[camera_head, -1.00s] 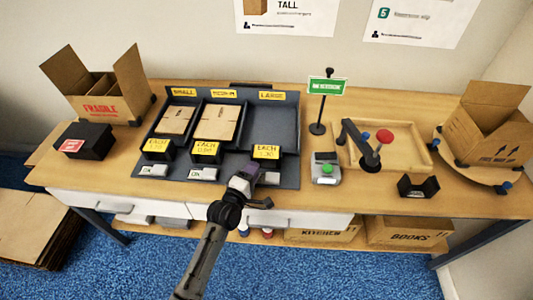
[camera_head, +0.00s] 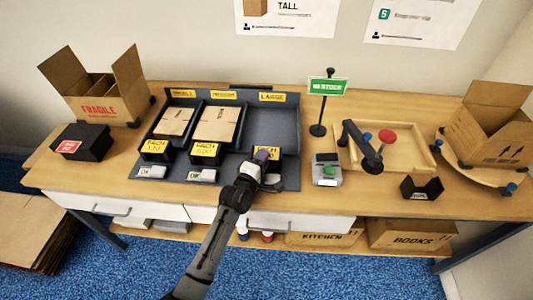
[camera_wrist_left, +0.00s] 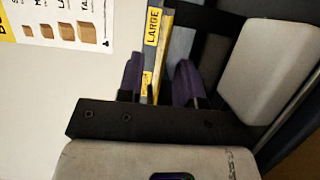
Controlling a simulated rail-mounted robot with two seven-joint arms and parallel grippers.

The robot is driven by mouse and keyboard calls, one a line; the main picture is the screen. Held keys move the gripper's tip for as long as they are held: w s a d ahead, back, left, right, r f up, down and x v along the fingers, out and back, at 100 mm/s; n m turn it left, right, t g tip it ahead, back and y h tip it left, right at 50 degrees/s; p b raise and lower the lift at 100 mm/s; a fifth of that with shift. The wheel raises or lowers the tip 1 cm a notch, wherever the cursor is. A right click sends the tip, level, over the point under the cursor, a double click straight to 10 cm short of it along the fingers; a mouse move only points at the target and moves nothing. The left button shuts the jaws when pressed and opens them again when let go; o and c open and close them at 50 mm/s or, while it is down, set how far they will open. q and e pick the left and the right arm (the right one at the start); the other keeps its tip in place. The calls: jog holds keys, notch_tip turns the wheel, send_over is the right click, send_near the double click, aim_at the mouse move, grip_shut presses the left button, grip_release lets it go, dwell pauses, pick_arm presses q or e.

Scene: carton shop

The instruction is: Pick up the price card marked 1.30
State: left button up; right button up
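The yellow price card (camera_head: 273,151) stands at the front of the right-hand bay, under the LARGE label (camera_head: 272,97). It is partly covered by my left gripper (camera_head: 266,163), and its figures are not clearly readable now. In the left wrist view, two purple fingers of my left gripper (camera_wrist_left: 159,82) stand apart. A thin yellow strip (camera_wrist_left: 165,52), apparently the card edge-on, shows between them; I cannot see either finger pressing on it. My right gripper is not in view.
Two similar yellow cards (camera_head: 205,150) (camera_head: 156,147) stand left of it on black holders. The grey organizer (camera_head: 288,130) has flat cartons in its left and middle bays. A device with a green button (camera_head: 328,171) and a green sign (camera_head: 327,86) stand to the right.

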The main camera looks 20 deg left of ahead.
pick_arm(q)
grip_shut()
dwell(0.3)
